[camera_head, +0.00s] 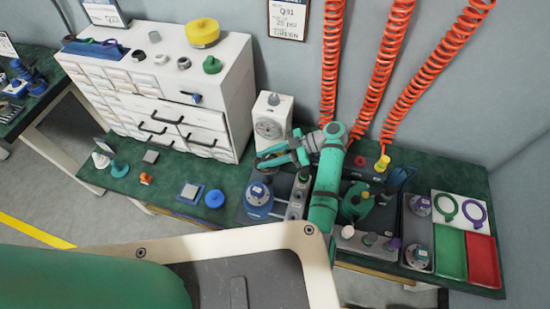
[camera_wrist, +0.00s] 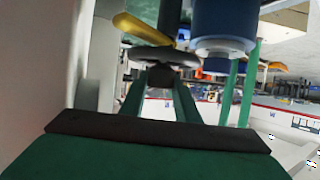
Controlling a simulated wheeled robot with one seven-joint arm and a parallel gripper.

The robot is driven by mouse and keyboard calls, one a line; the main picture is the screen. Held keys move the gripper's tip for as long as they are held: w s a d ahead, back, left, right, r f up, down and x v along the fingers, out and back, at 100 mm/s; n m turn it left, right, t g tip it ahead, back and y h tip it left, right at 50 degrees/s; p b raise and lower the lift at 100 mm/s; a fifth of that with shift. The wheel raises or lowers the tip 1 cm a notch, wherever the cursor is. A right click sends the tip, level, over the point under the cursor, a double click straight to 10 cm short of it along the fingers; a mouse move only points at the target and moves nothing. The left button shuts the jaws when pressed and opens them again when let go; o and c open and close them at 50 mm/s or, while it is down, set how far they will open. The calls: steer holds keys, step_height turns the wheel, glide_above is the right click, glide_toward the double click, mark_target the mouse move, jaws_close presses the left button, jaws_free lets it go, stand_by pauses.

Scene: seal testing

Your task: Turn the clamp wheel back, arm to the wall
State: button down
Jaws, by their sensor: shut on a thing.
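My gripper (camera_head: 268,158) reaches left from my green arm, low in front of the white gauge box (camera_head: 270,122). In the wrist view its two green fingers (camera_wrist: 165,82) close around a small dark knob-like part (camera_wrist: 165,58), which I take to be the clamp wheel. The wheel's full rim and its arm are mostly hidden by my gripper. A yellow bar (camera_wrist: 142,28) shows just above the fingertips. A blue cylinder with a pale end (camera_wrist: 222,28) is to their right. In the head view a blue round fixture (camera_head: 258,196) stands just below my gripper.
A white drawer cabinet (camera_head: 232,100) stands left of the gauge box. Red coiled hoses (camera_head: 372,85) hang behind my arm. A green pump-like part (camera_head: 356,202) stands right of my arm. Green (camera_head: 450,252) and red (camera_head: 483,262) trays lie at the bench's right end.

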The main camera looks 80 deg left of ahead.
steer(key=shift+s+d+f, duration=0.1)
steer(key=shift+s, duration=0.05)
stand_by(0.3)
steer(key=c, duration=1.4)
jaws_free()
steer(key=shift+o, duration=0.2)
steer(key=v, duration=1.1)
steer(key=shift+a, duration=0.2)
steer(key=shift+s, duration=0.1)
